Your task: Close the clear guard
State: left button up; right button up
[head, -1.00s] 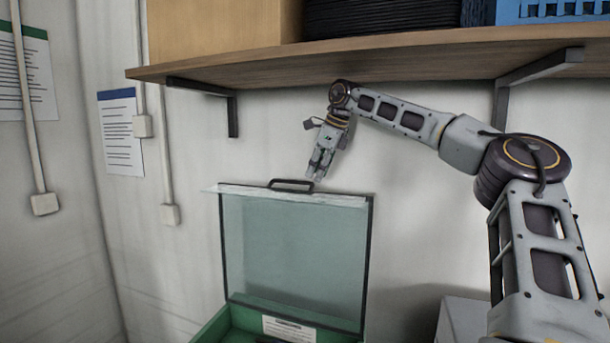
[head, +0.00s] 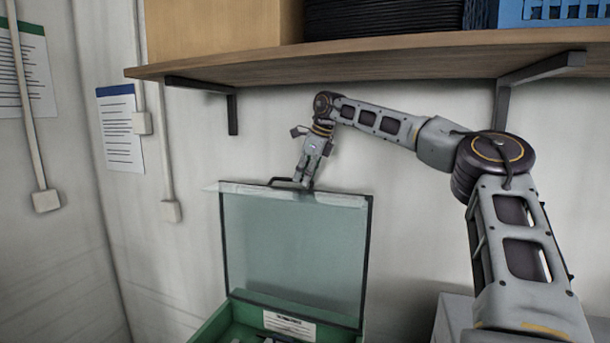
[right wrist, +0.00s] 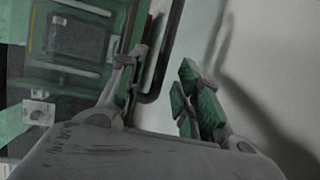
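The clear guard (head: 295,245) is a see-through, dark-edged panel. It stands raised and nearly upright at the back of a green tray box (head: 212,326). A dark handle (head: 279,182) sits on its top edge. My right gripper (head: 304,184) reaches down from above to the right part of this handle. In the right wrist view the two fingers (right wrist: 158,85) are spread apart, with the dark handle bar (right wrist: 170,45) between or just beyond their tips. I cannot tell if they touch it. My left gripper is in neither view.
A wooden shelf (head: 400,60) with dark brackets hangs above my right arm and carries a box, a black stack and a blue crate (head: 550,12). A grey box (head: 455,315) stands right of the green box. Wall conduits and notices are at the left.

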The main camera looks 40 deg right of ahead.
jog(key=shift+a, duration=0.1)
grip_shut()
dwell(0.7)
